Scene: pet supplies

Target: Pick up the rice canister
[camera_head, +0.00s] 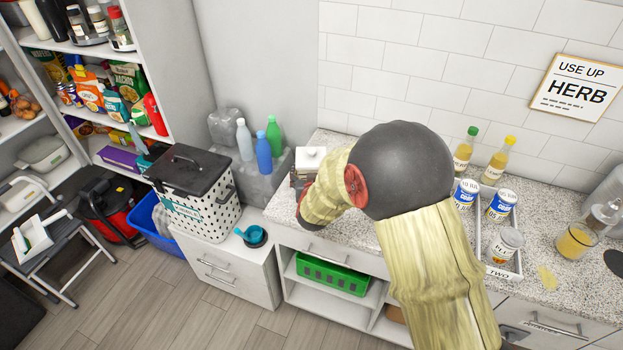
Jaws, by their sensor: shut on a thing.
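My arm, with a dark round joint and yellowish sleeves, reaches over the counter and bends left. Its far end stops close to a white-lidded container (311,160) with a darker lower part, near the wall end of the counter. My gripper is hidden behind the arm, so its hold cannot be seen. Two blue-and-white cans (467,193) (500,206) and a lidded jar (505,245) stand upright in a tray (513,269) at right. Their labels are too small to read surely, so I cannot tell which thing is the rice canister.
Two capped bottles (465,149) (496,160) stand behind the cans. A glass jug (575,243) is at far right. A lidded dotted bin (203,211) and several bottles (264,151) stand left of the counter. A green basket (333,275) sits on the shelf below.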

